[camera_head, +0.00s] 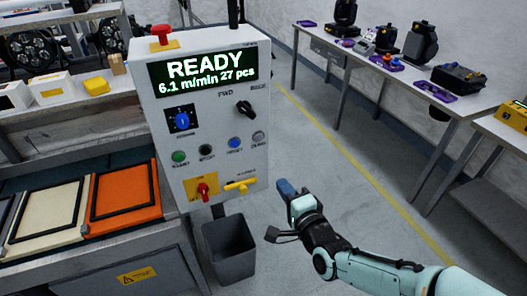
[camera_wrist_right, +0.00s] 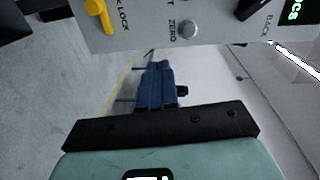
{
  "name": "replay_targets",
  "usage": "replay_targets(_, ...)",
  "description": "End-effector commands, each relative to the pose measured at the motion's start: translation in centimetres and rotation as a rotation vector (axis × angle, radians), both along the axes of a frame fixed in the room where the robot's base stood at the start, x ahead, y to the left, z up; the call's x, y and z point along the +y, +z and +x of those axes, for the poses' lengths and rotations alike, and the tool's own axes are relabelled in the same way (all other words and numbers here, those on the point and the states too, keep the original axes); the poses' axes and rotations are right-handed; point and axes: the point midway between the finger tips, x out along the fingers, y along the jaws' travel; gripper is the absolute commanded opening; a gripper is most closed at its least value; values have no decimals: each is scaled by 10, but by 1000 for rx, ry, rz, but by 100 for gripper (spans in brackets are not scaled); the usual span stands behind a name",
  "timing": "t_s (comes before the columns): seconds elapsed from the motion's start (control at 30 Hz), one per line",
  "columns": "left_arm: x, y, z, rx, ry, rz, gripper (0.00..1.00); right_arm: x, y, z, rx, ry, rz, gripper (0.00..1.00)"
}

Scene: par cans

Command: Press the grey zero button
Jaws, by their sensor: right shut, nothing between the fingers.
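The grey zero button (camera_head: 258,137) is at the right end of the button row on the white control panel (camera_head: 217,65). In the right wrist view the zero button (camera_wrist_right: 187,29) shows clearly, with the label ZERO beside it. My right gripper (camera_head: 282,186) is below and to the right of the button, apart from the panel. Its dark blue fingers are closed together and empty; in the right wrist view the fingers (camera_wrist_right: 155,68) point toward the panel's edge. My left gripper is not in view.
A blue button (camera_head: 235,143), a black one and a green one share the row. A yellow lever (camera_head: 240,186) and red switch (camera_head: 203,191) sit below. A grey bin (camera_head: 230,248) stands under the panel. Floor to the right is clear.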

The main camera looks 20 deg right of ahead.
Motion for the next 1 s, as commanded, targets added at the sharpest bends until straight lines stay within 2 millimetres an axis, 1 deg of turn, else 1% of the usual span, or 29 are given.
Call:
replay_targets(0.03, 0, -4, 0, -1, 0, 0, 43, 0, 13, -3, -39, -4, 17, 0)
replay_targets(0.1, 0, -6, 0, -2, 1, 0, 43, 1, 27, -6, -75, -7, 41, 0)
replay_targets(0.2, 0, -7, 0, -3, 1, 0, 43, 2, 38, -9, -103, -8, 59, 0)
replay_targets(0.3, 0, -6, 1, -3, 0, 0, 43, 2, 41, -9, -108, -8, 66, 0)
replay_targets(0.53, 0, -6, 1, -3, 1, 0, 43, 2, 40, -9, -106, -8, 64, 0)
replay_targets(0.63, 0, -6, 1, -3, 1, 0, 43, 2, 40, -6, -106, -9, 64, 0)
replay_targets(0.77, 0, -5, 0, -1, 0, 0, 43, 2, 40, 9, -104, -8, 63, 0)
replay_targets(0.87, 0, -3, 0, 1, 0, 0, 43, 3, 40, 27, -103, -8, 65, 0)
replay_targets(1.0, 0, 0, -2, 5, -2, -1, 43, 4, 40, 58, -102, -7, 66, 0)
